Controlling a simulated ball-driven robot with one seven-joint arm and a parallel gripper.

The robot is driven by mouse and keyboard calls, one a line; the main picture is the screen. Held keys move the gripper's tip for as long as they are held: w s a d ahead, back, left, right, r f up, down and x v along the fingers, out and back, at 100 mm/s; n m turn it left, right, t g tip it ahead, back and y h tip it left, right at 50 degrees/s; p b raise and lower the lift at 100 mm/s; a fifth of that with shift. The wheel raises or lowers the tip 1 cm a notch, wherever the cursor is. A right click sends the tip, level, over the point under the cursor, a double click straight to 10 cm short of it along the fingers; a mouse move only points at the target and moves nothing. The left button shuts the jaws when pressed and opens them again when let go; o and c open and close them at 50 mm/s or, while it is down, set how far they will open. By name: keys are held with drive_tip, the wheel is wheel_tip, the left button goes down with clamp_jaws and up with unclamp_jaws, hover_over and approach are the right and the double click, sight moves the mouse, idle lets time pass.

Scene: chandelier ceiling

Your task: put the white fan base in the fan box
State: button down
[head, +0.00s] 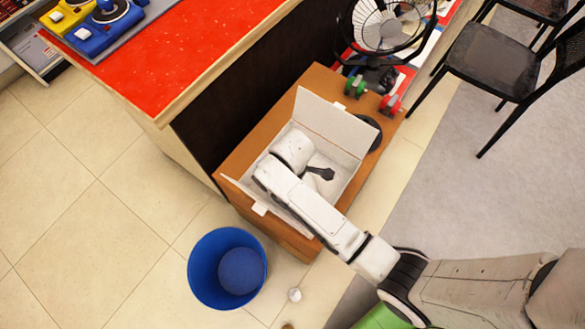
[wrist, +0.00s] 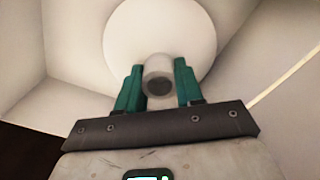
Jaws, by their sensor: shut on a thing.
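The white fan base (wrist: 160,28) shows in the wrist view as a round white disc with a short stub. My gripper (wrist: 158,82) is shut on this stub, a green finger on each side. The pale walls of the fan box (wrist: 268,45) surround the disc in the wrist view. In the head view the open white fan box (head: 335,122) has its flaps spread, and my arm reaches over its near wall with my gripper inside. I cannot make out the base clearly in the head view, nor tell whether it touches the box floor.
The box stands on a low wooden table (head: 225,167) beside a red-topped counter (head: 190,45). A black fan (head: 385,25) and green and red dumbbells (head: 390,104) are behind it. A blue bin (head: 208,293) stands on the tiles; black chairs (head: 490,60) are at right.

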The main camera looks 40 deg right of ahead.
drive_tip(key=c, duration=0.7)
unclamp_jaws()
drive_tip(key=shift+f, duration=0.1)
wheel_tip(320, 180, up, 12)
drive_tip(key=p, duration=0.2)
drive_tip(key=s+d+m, duration=0.2)
drive_tip(key=s+m, duration=0.1)
drive_tip(key=s, duration=0.2)
drive_tip(key=s+d+r+m, duration=0.1)
drive_tip(key=s+d+m, duration=0.2)
drive_tip(key=s, duration=0.3)
drive_tip(key=s+d+r+m+t, duration=0.1)
drive_tip(key=s+d+m, duration=0.2)
drive_tip(key=s+m, duration=0.2)
drive_tip(key=shift+s+d+r, duration=0.15)
drive_tip(key=shift+s+d, duration=0.1)
drive_tip(key=shift+s, duration=0.05)
